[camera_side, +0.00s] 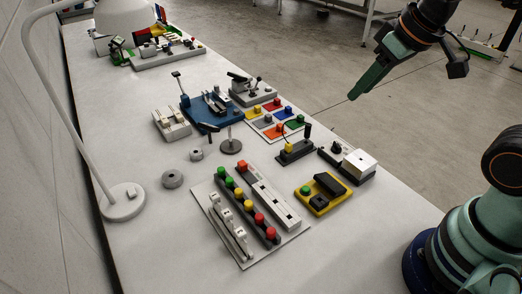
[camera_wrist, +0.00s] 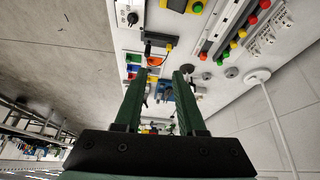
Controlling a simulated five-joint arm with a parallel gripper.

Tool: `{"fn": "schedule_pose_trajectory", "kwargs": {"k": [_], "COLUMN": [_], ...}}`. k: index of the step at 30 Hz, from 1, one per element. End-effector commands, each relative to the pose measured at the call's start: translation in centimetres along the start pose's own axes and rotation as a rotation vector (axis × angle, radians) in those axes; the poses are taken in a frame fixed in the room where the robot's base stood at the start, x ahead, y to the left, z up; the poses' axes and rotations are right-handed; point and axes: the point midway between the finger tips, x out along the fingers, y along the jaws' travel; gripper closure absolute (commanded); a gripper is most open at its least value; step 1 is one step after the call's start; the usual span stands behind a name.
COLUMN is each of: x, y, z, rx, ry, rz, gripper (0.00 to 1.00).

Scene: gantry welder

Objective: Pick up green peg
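Two green round-topped pegs stand side by side at the far left end of a dark rail (camera_side: 262,234): one green peg (camera_side: 221,172) at the very end, another (camera_side: 229,183) beside it. Yellow and red pegs follow along the same rail. In the wrist view the row shows at upper right, with a green peg (camera_wrist: 220,61) near its lower end. My gripper (camera_side: 353,96) hangs in the air to the right of and well above the pegs, beyond the table's right edge in the picture. In the wrist view my gripper (camera_wrist: 160,73) has its two fingers apart with nothing between them.
A white lever-switch strip (camera_side: 228,224) and a pale slotted bar (camera_side: 272,200) flank the pegs. A yellow box with a green button (camera_side: 305,190) stands to the right. A lamp base (camera_side: 122,202) is at left. The table's front area is clear.

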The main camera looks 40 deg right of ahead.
Motion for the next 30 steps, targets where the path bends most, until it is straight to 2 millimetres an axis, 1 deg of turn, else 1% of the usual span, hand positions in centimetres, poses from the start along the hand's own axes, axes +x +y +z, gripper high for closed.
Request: {"fn": "schedule_pose_trajectory", "kwargs": {"k": [5, 8, 12, 16, 20, 23, 24, 27, 30], "x": [0.8, 1.6, 3.4, 5.5, 8.1, 10.3, 11.2, 13.1, 14.6], "y": [-2.5, -4.3, -7.1, -10.1, -13.4, -16.1, -17.1, -19.4, -21.0], "z": [-3.3, -5.3, -7.6, -9.3, -10.3, -10.7, -10.7, -10.5, -10.1], "rx": [-0.192, -0.316, -0.486, -0.646, -0.806, -0.927, -0.973, -1.074, -1.150], "ry": [-0.078, -0.119, -0.176, -0.227, -0.276, -0.312, -0.325, -0.354, -0.375], "rz": [-0.042, -0.068, -0.108, -0.147, -0.188, -0.222, -0.235, -0.264, -0.286], "gripper": [0.61, 0.61, 0.61, 0.61, 0.61, 0.61, 0.61, 0.61, 0.61]}}
